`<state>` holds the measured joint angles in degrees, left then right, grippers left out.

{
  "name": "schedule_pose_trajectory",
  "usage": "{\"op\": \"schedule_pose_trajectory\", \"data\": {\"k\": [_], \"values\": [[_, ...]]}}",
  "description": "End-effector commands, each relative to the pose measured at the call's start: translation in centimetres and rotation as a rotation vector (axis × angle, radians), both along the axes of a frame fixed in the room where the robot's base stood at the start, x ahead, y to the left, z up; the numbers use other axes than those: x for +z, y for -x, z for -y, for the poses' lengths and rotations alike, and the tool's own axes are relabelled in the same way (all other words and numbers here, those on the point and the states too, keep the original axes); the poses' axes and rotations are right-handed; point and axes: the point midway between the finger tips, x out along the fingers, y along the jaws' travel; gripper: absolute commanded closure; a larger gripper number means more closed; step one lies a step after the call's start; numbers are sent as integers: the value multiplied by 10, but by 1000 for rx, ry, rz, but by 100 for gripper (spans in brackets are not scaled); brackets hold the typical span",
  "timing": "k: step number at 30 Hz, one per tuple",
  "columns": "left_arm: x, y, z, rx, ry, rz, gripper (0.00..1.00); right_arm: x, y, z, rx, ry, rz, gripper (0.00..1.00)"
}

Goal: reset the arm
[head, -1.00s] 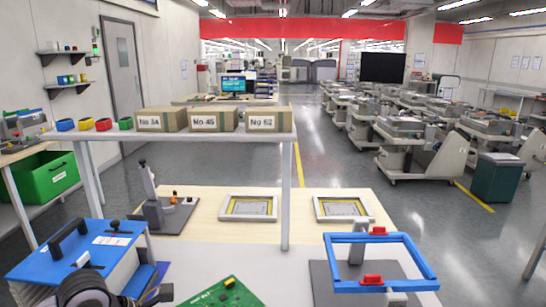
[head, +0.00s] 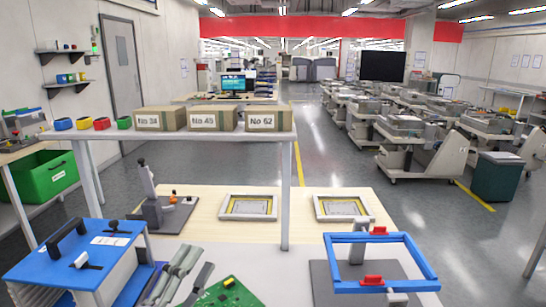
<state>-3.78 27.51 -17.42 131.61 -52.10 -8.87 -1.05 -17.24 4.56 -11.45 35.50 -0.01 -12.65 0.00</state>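My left gripper (head: 196,268) shows at the bottom, left of centre, as grey finger links pointing up and away. Its fingers look apart, with nothing seen between them. It is above the pale table, between the blue-topped rack and the green circuit board (head: 229,293). The board's lower part is cut off by the frame edge. My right gripper is not in view.
The blue-topped rack (head: 110,241) stands left of the gripper. A blue frame fixture (head: 428,269) with red clamps stands at the right. A shelf (head: 270,134) with numbered boxes crosses behind. Two framed trays (head: 225,213) (head: 323,209) lie on the wooden table.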

Motion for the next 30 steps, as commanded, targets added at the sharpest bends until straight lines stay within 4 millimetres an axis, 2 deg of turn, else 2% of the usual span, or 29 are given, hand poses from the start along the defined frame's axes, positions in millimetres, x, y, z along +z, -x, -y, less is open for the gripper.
{"op": "schedule_pose_trajectory", "data": {"k": [1, 3, 5, 6, 9, 13, 15, 18, 21, 25, 30], "values": [[-19, -5, -21, 76, 118, -111, 62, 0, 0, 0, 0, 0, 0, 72], [-52, -8, -51, 186, 271, -279, 62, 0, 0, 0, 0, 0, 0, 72], [-88, -3, -73, 280, 391, -433, 62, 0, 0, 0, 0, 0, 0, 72], [-115, 3, -85, 340, 466, -542, 62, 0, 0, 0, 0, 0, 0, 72], [-182, 34, -103, 480, 622, -816, 62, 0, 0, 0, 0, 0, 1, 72], [-249, 85, -105, 611, 751, -1121, 62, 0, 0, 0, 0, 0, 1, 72], [-273, 112, -101, 661, 794, -1254, 62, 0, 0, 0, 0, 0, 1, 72], [-298, 149, -93, 716, 838, -1421, 62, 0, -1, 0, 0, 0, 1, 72], [-317, 184, -83, 761, 866, -1572, 62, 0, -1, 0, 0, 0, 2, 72], [-332, 229, -69, 807, 890, -1759, 62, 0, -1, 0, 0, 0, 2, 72], [-382, 215, -68, 819, 876, -1768, 62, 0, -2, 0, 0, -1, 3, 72]]}}
